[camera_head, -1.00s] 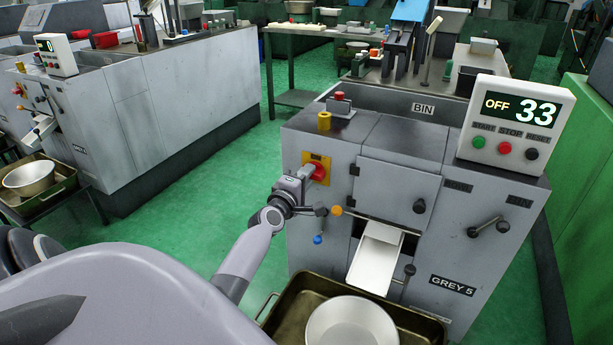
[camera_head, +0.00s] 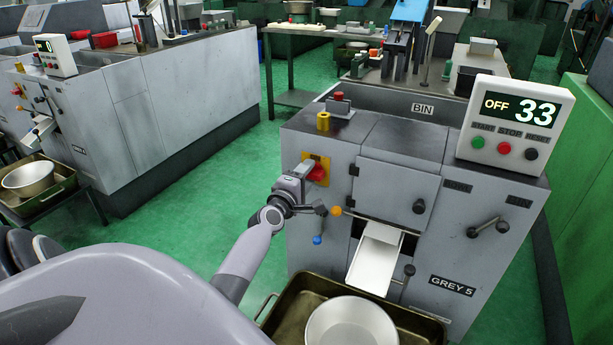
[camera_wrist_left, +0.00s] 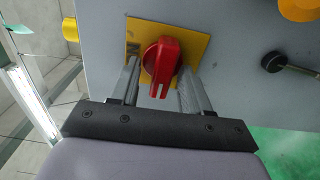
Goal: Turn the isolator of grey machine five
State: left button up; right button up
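Grey machine five (camera_head: 330,240), labelled GREY 5, stands in front of me. Its isolator is a red rotary handle (camera_head: 317,173) on a yellow plate at the upper left of the front panel. In the left wrist view the red handle (camera_wrist_left: 161,66) sits on the yellow plate (camera_wrist_left: 189,44), its grip end pointing toward my palm. My left gripper (camera_head: 308,174) is at the isolator. Its fingers (camera_wrist_left: 160,85) are apart, one on each side of the handle, with narrow gaps visible beside it. My right gripper is not in view.
The machine's display (camera_head: 515,115) reads OFF 33. A lever with an orange knob (camera_head: 336,211) and a blue knob (camera_head: 317,240) are close to my gripper. A white chute (camera_head: 375,258) leads down to a bowl (camera_head: 350,322) in a tray (camera_head: 283,317). Green floor lies to the left.

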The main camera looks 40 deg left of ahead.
pick_arm(q)
jog(key=shift+s, duration=0.1)
jog(key=p+v, duration=0.1)
jog(key=v, duration=0.6)
dwell(0.5)
jog(key=s+d+f+m+g+h, duration=0.25)
jog(key=s+d+f+m, duration=0.3)
jog(key=d+m, duration=0.3)
jog(key=s+d+f+m+g+h, duration=0.2)
jog(key=s+d+f+m+h, duration=0.15)
jog(key=s+d+m, duration=0.5)
jog(key=s+d+f+m+g+h, duration=0.2)
jog(key=s+d+f+m, duration=0.35)
jog(key=d, duration=0.55)
notch_tip(320, 180, up, 14)
jog(key=s+a+m+p, duration=0.1)
jog(key=p, duration=1.5)
jog(key=shift+f+m+p, duration=0.15)
jog(key=shift+m+p, duration=0.2)
